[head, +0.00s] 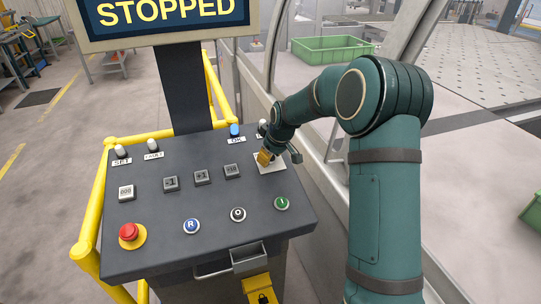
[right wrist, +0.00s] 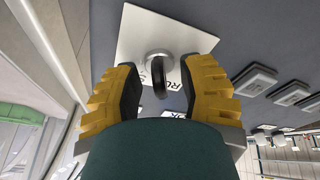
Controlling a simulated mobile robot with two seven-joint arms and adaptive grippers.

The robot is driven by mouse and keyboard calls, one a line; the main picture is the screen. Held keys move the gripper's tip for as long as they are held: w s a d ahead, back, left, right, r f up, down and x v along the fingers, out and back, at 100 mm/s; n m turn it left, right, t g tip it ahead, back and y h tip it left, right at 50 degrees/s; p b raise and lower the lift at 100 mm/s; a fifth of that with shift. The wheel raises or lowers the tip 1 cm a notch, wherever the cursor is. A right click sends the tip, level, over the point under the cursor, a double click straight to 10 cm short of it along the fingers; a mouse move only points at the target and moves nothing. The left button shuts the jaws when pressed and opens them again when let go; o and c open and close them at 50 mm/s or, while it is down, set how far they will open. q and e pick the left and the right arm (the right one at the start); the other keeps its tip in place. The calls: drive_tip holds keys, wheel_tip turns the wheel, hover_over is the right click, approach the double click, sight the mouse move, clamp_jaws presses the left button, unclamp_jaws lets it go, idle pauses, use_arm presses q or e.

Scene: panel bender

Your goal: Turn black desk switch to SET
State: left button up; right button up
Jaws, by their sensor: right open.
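The black desk switch (right wrist: 159,78) has a dark handle and a pale round collar. It sits on a white plate (right wrist: 140,30) with partly hidden lettering that seems to start "RU". In the right wrist view its handle runs roughly up and down; the label it points at is not readable. In the head view the plate (head: 272,168) shows at the desk's right side, and the switch is hidden. My right gripper (head: 265,157) is open over the plate, its yellow fingers on either side of the switch, with gaps visible. My left gripper is not in view.
The sloped desk (head: 150,210) carries a red stop button (head: 129,232), blue (head: 191,226), black (head: 238,214) and green (head: 281,203) buttons, and several grey keys. Lamps, one lit blue (head: 235,130), line its back. A yellow rail (head: 91,230) and a "STOPPED" screen (head: 165,15) stand around it.

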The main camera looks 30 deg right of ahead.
clamp_jaws()
drive_tip(key=shift+m, duration=0.4)
drive_tip(key=shift+a+m+h, duration=0.1)
drive_tip(key=shift+m+h, duration=0.2)
drive_tip(key=shift+m, duration=0.7)
drive_tip(key=m, duration=0.2)
drive_tip(key=shift+m, duration=0.4)
drive_tip(key=m+h, duration=0.1)
drive_tip(key=m, duration=0.1)
drive_tip(key=shift+m+p, duration=0.3)
drive_tip(key=shift+m+g+h+p, duration=0.3)
drive_tip(key=shift+m+p, duration=0.2)
drive_tip(key=shift+m, duration=1.4)
